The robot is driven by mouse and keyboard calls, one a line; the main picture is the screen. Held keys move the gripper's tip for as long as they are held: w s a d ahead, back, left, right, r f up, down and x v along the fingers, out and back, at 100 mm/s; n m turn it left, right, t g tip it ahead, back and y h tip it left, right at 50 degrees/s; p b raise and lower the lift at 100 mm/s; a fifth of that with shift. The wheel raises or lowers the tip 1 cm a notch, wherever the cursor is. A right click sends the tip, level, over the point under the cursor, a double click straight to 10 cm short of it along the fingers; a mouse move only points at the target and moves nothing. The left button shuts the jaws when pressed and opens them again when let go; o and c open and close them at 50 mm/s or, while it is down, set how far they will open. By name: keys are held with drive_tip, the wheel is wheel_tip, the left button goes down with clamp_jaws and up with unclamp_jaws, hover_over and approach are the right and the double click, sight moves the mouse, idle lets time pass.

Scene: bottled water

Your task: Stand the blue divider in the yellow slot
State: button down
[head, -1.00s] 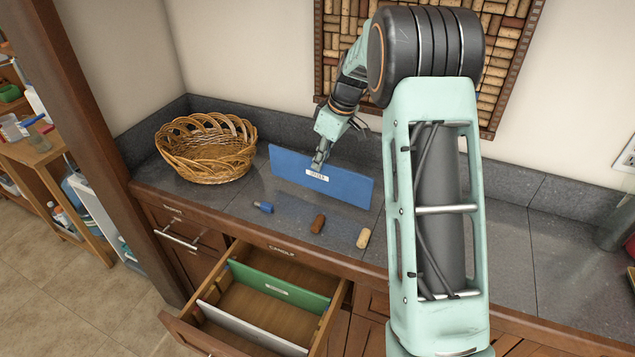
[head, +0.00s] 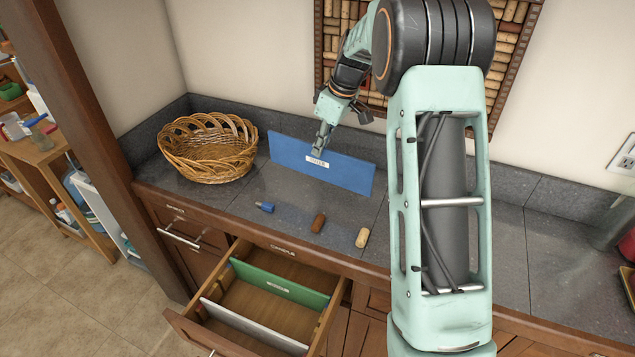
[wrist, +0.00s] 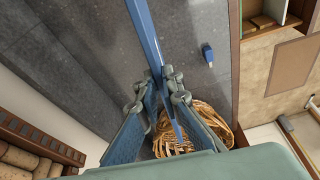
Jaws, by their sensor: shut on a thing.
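The blue divider (head: 345,175) is a flat blue panel with a white label, upright on its long side over the back of the counter. My gripper (head: 319,149) is shut on its upper edge near the label. In the wrist view my gripper (wrist: 159,86) has its fingers on either side of the divider (wrist: 143,28), seen edge-on. The open drawer (head: 183,327) below holds a green divider (head: 275,284) and a white divider (head: 250,325), both upright across it. I cannot make out a yellow slot in either view.
A wicker basket (head: 208,150) stands left of the blue divider. A blue stopper (head: 265,207), a brown cork (head: 318,222) and a pale cork (head: 362,237) lie on the counter (head: 235,205) between divider and drawer. A cork board hangs on the wall behind.

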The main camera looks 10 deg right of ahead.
drive_tip(key=shift+r+p, duration=0.55)
drive_tip(key=shift+r, duration=1.4)
